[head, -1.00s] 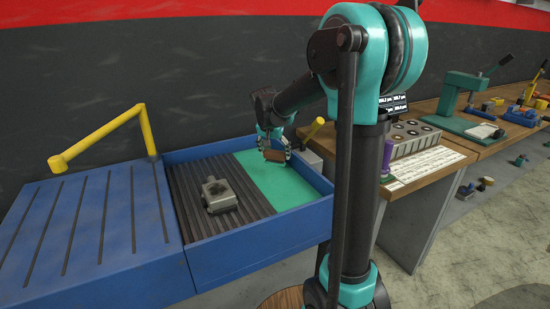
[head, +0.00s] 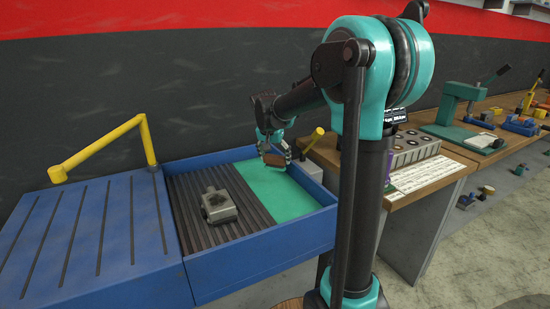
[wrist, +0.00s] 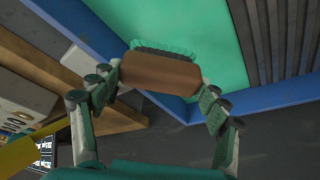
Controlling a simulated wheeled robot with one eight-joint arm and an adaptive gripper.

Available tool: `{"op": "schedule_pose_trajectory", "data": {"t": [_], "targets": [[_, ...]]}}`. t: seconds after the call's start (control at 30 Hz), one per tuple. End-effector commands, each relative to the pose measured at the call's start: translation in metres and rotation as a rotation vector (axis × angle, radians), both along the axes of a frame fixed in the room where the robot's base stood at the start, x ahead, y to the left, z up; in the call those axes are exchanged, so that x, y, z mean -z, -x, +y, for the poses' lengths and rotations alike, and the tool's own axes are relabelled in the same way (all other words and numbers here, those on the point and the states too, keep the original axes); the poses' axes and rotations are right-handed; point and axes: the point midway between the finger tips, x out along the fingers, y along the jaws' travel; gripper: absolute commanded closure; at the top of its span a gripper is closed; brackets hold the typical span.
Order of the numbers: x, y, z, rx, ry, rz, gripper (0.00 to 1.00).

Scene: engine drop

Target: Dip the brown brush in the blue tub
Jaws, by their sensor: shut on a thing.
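The brown brush (wrist: 160,72) is a brown block with dark bristles, held between the two fingers of my gripper (wrist: 160,82). In the head view the brush (head: 274,160) shows small under my gripper (head: 273,150), over the back part of the blue tub (head: 262,253). The tub has green liquid (head: 285,195) on its right side and a dark ribbed rack on its left. In the wrist view the bristles appear against the green liquid (wrist: 190,20). I cannot tell whether they touch it.
A grey metal part (head: 218,205) rests on the ribbed rack (head: 190,210). A blue slotted lid or table (head: 90,240) with a yellow handle (head: 105,150) adjoins the tub on the left. A wooden bench (head: 425,180) with tools stands at the right, and a dark wall is behind.

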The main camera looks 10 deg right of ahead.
Motion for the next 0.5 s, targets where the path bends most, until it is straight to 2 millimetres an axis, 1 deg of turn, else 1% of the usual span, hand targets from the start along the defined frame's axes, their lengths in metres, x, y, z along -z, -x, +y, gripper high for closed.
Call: {"op": "schedule_pose_trajectory", "data": {"t": [0.33,0.5], "targets": [[-0.002,0.0,0.0,0.0,0.0,0.0,0.55],[-0.015,0.0,0.0,0.0,0.0,0.0,0.55]]}}
